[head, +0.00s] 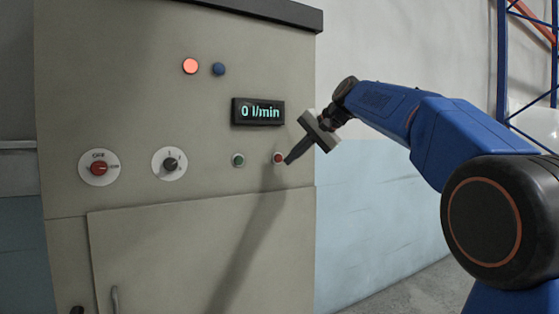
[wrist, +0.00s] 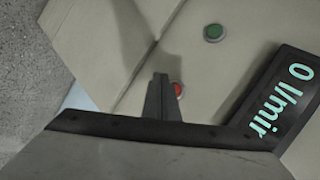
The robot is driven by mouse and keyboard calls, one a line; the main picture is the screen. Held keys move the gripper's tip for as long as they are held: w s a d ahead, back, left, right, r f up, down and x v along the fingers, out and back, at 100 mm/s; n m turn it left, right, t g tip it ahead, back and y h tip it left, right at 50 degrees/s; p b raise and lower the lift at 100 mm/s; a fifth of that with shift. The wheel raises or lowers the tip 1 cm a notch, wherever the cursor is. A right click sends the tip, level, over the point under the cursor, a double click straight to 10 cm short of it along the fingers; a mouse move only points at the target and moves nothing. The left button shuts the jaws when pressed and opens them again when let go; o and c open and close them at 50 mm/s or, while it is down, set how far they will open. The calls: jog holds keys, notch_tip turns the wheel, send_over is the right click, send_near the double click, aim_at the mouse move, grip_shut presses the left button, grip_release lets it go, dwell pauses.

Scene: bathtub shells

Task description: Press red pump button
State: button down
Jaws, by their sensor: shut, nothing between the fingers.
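The red pump button (head: 278,158) is on the front of the grey control cabinet (head: 140,130), to the right of a green button (head: 238,160) and below the display (head: 258,111), which reads 0 l/min. My gripper (head: 287,160) is shut and empty, its tips right beside the red button. In the wrist view the red button (wrist: 179,90) shows partly behind the shut fingers (wrist: 160,78), at their right edge. I cannot tell whether the tips touch the button or the panel.
A lit red-orange lamp (head: 190,66) and a dark blue lamp (head: 219,69) sit higher on the cabinet. A red knob (head: 99,168) and a black selector knob (head: 170,164) are to the left. A cabinet door (head: 170,250) is below. Blue racking (head: 502,60) stands at far right.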

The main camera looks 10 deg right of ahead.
jog(key=shift+s+d, duration=0.2)
jog(key=shift+s, duration=0.4)
jog(key=shift+s+d, duration=0.2)
jog(key=shift+s, duration=0.4)
jog(key=s+d+f+n+g+h, duration=0.1)
jog(key=s+d+f+n+h, duration=0.2)
jog(key=s+f, duration=1.7)
jog(key=s+d+f+n+g+h, duration=0.1)
jog(key=s+d+f+n+h, duration=0.1)
jog(key=s+f, duration=1.9)
jog(key=shift+s+d+f+n+g+h, duration=0.35)
jog(key=shift+f+n+h, duration=0.3)
jog(key=shift+n, duration=0.55)
jog(key=c, duration=2.5)
grip_release()
jog(key=shift+w+r, duration=0.1)
jog(key=shift+r, duration=0.05)
